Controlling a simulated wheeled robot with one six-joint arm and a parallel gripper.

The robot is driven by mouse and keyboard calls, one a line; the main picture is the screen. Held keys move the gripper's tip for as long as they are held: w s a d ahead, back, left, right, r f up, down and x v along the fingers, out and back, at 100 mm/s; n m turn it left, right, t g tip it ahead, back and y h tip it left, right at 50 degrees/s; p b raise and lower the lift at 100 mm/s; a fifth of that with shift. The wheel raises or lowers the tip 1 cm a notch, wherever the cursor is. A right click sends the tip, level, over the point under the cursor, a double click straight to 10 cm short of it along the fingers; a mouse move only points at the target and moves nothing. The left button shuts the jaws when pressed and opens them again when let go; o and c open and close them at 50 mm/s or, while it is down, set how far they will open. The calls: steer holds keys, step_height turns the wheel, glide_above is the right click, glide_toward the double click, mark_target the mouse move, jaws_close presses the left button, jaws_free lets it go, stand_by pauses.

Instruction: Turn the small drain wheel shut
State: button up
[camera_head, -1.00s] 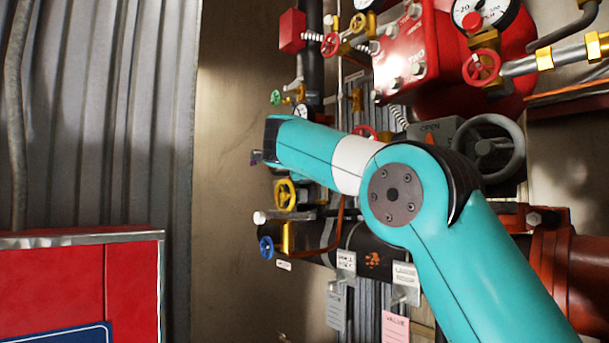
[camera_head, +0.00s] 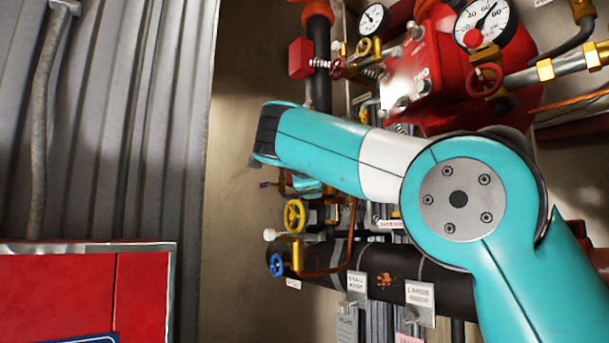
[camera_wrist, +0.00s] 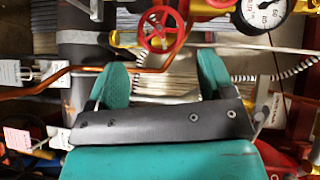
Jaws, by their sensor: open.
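Several small handwheels show; I cannot read which one is marked as the drain. In the head view a blue wheel (camera_head: 277,265) sits low on the left end of the dark pipe, with a yellow wheel (camera_head: 294,215) just above it. A dark red wheel (camera_head: 484,79) sits under the big gauge. In the wrist view a red spoked wheel (camera_wrist: 162,30) lies beyond my gripper (camera_wrist: 160,78), roughly centred between the fingertips and apart from them. My gripper is open and empty. In the head view my arm hides most of the gripper and the middle pipework.
A large gauge (camera_head: 486,22) and a red valve body (camera_head: 435,70) stand at upper right. Hanging tags (camera_head: 419,298) sit on the dark pipe (camera_head: 385,267). A red cabinet (camera_head: 85,290) fills the lower left. Plain wall (camera_head: 235,220) lies open left of the pipes. A copper pipe (camera_wrist: 85,68) runs near the fingers.

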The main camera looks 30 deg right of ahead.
steer(key=b+v, duration=0.1)
steer(key=v, duration=0.7)
steer(key=shift+s+a, duration=0.25)
steer(key=shift+s, duration=0.05)
